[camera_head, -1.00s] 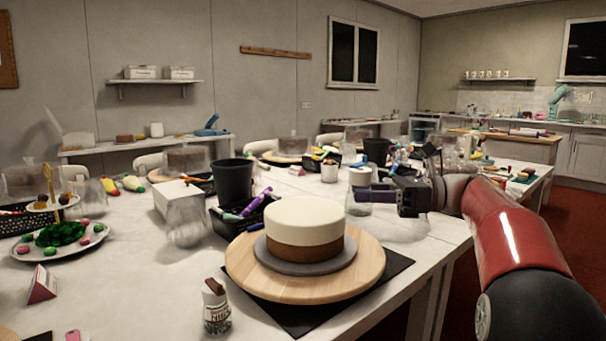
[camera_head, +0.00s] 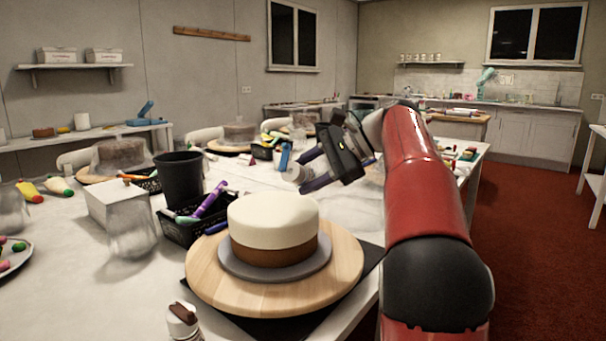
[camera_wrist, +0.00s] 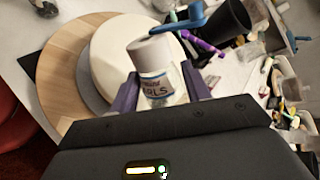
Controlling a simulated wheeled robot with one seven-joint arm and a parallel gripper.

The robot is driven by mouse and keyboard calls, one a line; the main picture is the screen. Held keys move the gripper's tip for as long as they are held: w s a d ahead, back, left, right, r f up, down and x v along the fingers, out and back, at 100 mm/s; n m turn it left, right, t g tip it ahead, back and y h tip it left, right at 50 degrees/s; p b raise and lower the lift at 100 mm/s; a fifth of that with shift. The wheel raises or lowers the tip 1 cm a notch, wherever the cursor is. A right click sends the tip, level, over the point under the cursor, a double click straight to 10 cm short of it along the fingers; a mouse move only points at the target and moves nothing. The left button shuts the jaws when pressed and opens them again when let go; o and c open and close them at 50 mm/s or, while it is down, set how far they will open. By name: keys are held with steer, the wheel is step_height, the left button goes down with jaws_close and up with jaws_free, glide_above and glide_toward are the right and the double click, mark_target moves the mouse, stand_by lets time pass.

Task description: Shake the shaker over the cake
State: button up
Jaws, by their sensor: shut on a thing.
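The cake (camera_head: 273,225), white on top and brown below, stands on a grey disc (camera_head: 315,262) on a round wooden board (camera_head: 345,270). My gripper (camera_head: 310,170) is beyond the cake, slightly to its right and higher in the head view. It is shut on a small shaker (camera_head: 294,174) with a pale cap, which looks tilted with its cap toward the left. In the wrist view the labelled shaker (camera_wrist: 158,82) sits between both fingers, with the white cake top (camera_wrist: 112,60) behind it. A blue piece (camera_wrist: 185,20) shows beside the cap; whether it is attached is unclear.
A black cup (camera_head: 179,178) and a black basket of pens (camera_head: 188,230) stand left of the cake. Another small jar (camera_head: 183,320) stands in front of the board. A white box (camera_head: 117,203) and a clear container (camera_head: 132,235) are further left.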

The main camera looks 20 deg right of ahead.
steer(key=shift+a+r+n+t+h, duration=0.1)
steer(key=shift+r+n+t+h, duration=0.1)
steer(key=shift+n+t+h, duration=0.3)
steer(key=shift+f+n+t+h+b, duration=0.3)
steer(key=shift+f+n+h+b, duration=0.25)
steer(key=shift+b, duration=0.35)
steer(key=n+t+h+b, duration=0.1)
steer(key=b, duration=0.1)
steer(key=n+t+h+b, duration=0.1)
steer(key=h+b, duration=0.1)
steer(key=b, duration=0.1)
steer(key=shift+s+r+n+t+b, duration=0.15)
steer(key=shift+n+t+b, duration=0.1)
steer(key=shift+t+b, duration=0.05)
steer(key=shift+s+a+r+t+b, duration=0.1)
steer(key=shift+a+t+b, duration=0.15)
steer(key=shift+b, duration=0.35)
steer(key=shift+s+r+n+t+h+b, duration=0.1)
steer(key=shift+r+n+t+h+b, duration=0.2)
steer(key=shift+n, duration=0.2)
steer(key=shift+r+p, duration=0.25)
steer(key=shift+p, duration=0.2)
steer(key=shift+w+d+r+p, duration=0.4)
steer(key=shift+d+p, duration=0.1)
steer(key=shift+p, duration=0.35)
steer(key=shift+f+b, duration=0.15)
steer(key=shift+b, duration=0.15)
steer(key=shift+s+a+h+b, duration=0.1)
steer(key=shift+a+h+b, duration=0.05)
steer(key=shift+h+b, duration=0.15)
